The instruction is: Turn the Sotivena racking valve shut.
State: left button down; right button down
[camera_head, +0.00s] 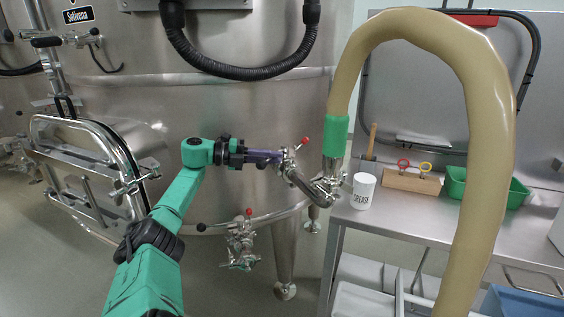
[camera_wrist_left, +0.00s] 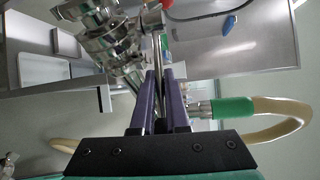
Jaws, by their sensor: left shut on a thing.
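The tank with the "Sotivena" sign (camera_head: 78,14) fills the left and middle of the head view. On its right side is a steel valve (camera_head: 289,165) with a red-tipped lever (camera_head: 304,143), joined by a bent steel pipe to the green hose cuff (camera_head: 336,138). My left gripper (camera_head: 280,157) reaches this valve from the left. In the left wrist view its purple fingers (camera_wrist_left: 160,88) are closed on the thin steel valve lever (camera_wrist_left: 157,48), with steel fittings (camera_wrist_left: 105,38) beside it. The fingers partly hide the lever. My right gripper is out of view.
A thick beige hose (camera_head: 480,130) arches over the steel bench (camera_head: 410,228). A white grease tub (camera_head: 363,191), a wooden block (camera_head: 410,181) and a green bin (camera_head: 456,182) stand there. A lower valve (camera_head: 242,240) and an open oval hatch door (camera_head: 85,180) are on the tank.

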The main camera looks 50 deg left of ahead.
pick_arm(q)
jog(key=shift+a, duration=0.1)
jog(key=c, duration=0.9)
grip_release()
jog(key=shift+c, duration=0.2)
jog(key=b+v, duration=0.2)
jog(key=v, duration=0.5)
jog(key=shift+s+a, duration=0.15)
jog(key=shift+s, duration=0.05)
